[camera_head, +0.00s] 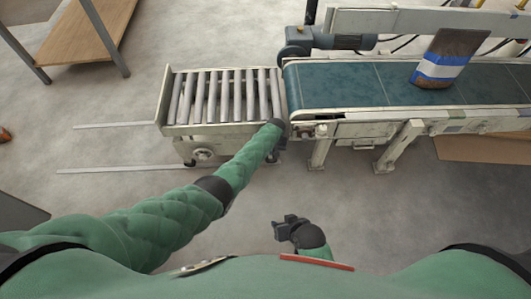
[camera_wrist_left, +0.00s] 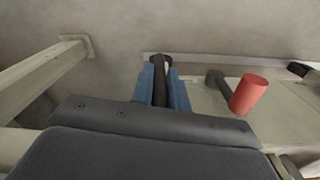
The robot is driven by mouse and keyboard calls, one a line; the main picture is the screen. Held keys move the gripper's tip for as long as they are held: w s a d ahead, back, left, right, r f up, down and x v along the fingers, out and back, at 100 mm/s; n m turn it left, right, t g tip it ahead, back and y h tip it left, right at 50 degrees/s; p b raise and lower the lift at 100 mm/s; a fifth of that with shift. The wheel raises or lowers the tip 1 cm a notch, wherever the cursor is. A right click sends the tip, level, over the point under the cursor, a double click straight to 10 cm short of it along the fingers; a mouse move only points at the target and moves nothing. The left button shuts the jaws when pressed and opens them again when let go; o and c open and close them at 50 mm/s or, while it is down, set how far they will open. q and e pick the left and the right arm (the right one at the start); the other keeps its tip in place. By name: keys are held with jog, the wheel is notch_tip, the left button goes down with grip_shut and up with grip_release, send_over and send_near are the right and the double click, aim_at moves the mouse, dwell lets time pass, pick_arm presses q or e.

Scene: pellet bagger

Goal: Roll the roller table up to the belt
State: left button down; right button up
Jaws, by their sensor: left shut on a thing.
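The roller table (camera_head: 215,130), a pale frame with several grey rollers, stands at the left end of the belt (camera_head: 340,86). Its right end is very close to the belt's end; I cannot tell if they touch. My left gripper (camera_head: 278,127) is at the table's front right corner. In the left wrist view its blue fingers (camera_wrist_left: 161,88) are shut on a dark bar-like handle (camera_wrist_left: 160,65). A lever with a red knob (camera_wrist_left: 249,95) is beside it. My right gripper (camera_head: 283,226) hangs away from the table, apparently empty; its jaw opening is unclear.
A brown, white and blue bag (camera_head: 444,60) is on the belt. Two pale strips (camera_head: 115,169) run along the floor to the left of the roller table. A wooden-topped table (camera_head: 85,30) stands at the back left. Belt legs (camera_head: 398,147) stand at the right. The floor at left is mostly clear.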

pick_arm(q)
jog(key=shift+d+r, duration=0.1)
jog(key=shift+d, duration=0.5)
pick_arm(e)
jog(key=shift+f, duration=0.55)
pick_arm(q)
jog(key=shift+w+d, duration=0.1)
jog(key=c, duration=1.4)
grip_release()
jog(key=shift+d, duration=0.1)
